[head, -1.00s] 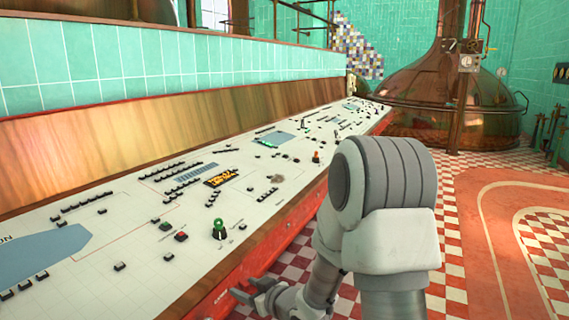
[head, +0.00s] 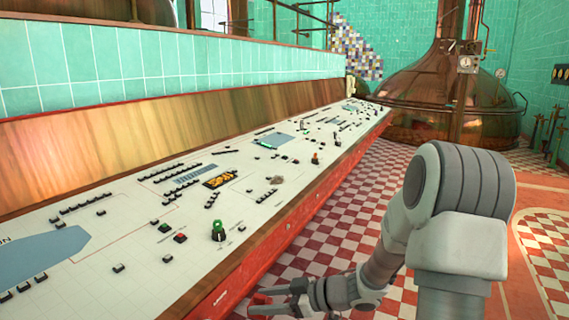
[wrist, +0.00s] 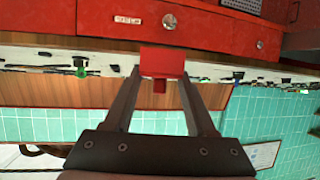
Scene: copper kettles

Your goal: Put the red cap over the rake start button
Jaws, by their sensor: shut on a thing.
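My gripper (wrist: 162,78) is shut on the red cap (wrist: 162,62), which sits between the fingertips in the wrist view. In the head view my gripper (head: 277,300) is low, in front of the console's red front and below its top, with a bit of the red cap (head: 261,298) showing at the fingers. The white console top (head: 130,265) carries a red button (head: 180,237), a green button (head: 165,227) and a green-topped knob (head: 218,231). Labels are too small to read, so I cannot tell which is the rake start button.
The console's red front (head: 290,240) has drawers with round knobs (wrist: 169,21). A checkered floor (head: 345,235) lies open to the right. A copper kettle (head: 420,105) stands at the back right. Several small switches dot the console top.

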